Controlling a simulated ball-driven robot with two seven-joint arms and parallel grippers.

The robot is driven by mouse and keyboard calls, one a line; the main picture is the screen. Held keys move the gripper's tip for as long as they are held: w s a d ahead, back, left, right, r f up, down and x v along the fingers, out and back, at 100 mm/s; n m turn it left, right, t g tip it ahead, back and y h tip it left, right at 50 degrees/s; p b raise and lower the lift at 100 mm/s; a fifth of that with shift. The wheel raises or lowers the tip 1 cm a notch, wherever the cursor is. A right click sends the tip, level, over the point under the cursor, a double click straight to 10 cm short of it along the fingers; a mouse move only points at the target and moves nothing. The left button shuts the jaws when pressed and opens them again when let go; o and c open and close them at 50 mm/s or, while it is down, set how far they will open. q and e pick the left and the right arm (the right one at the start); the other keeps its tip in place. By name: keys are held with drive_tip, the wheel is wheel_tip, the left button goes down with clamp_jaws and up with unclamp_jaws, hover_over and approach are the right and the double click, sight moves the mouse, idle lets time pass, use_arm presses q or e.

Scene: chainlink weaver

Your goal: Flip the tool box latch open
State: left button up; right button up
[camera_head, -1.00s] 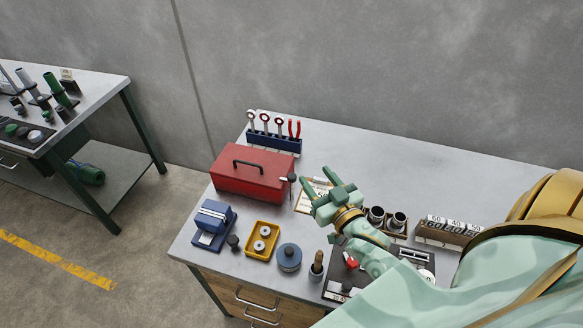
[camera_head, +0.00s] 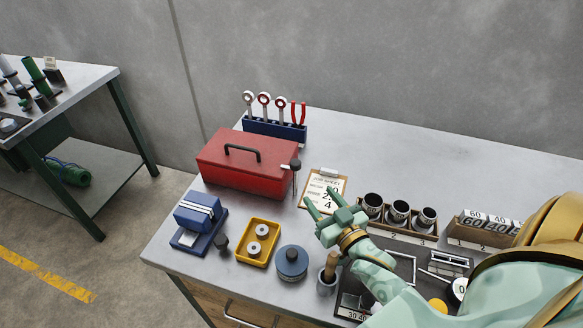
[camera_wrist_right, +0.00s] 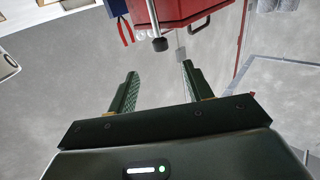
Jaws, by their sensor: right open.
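The red tool box (camera_head: 248,165) stands shut at the back left of the workbench, with a black handle on its lid. Its latch (camera_head: 295,165), a dark knob with a thin metal rod below, is at the box's right end. My right gripper (camera_head: 322,199) is open and empty, to the right of and nearer than the latch, apart from it, in front of the clipboard. In the right wrist view, the dark latch knob (camera_wrist_right: 160,44) shows beyond and between the open fingers (camera_wrist_right: 160,70), beside the red box (camera_wrist_right: 185,10). My left gripper is out of view.
A blue tool rack (camera_head: 275,130) stands behind the box. A clipboard (camera_head: 326,178) lies right of it. A blue vise-like block (camera_head: 197,222), yellow tray (camera_head: 251,258) and blue round tin (camera_head: 291,262) stand in front. Several cups (camera_head: 398,212) stand right of my gripper.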

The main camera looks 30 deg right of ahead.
sight(293, 161)
drive_tip(key=w, duration=0.5)
drive_tip(key=w+b, duration=0.1)
drive_tip(key=w, duration=0.4)
drive_tip(key=w+d+b, duration=0.1)
drive_tip(key=w, duration=0.4)
drive_tip(key=shift+w+d+r, duration=0.1)
drive_tip(key=shift+w, duration=0.25)
drive_tip(key=c, duration=1)
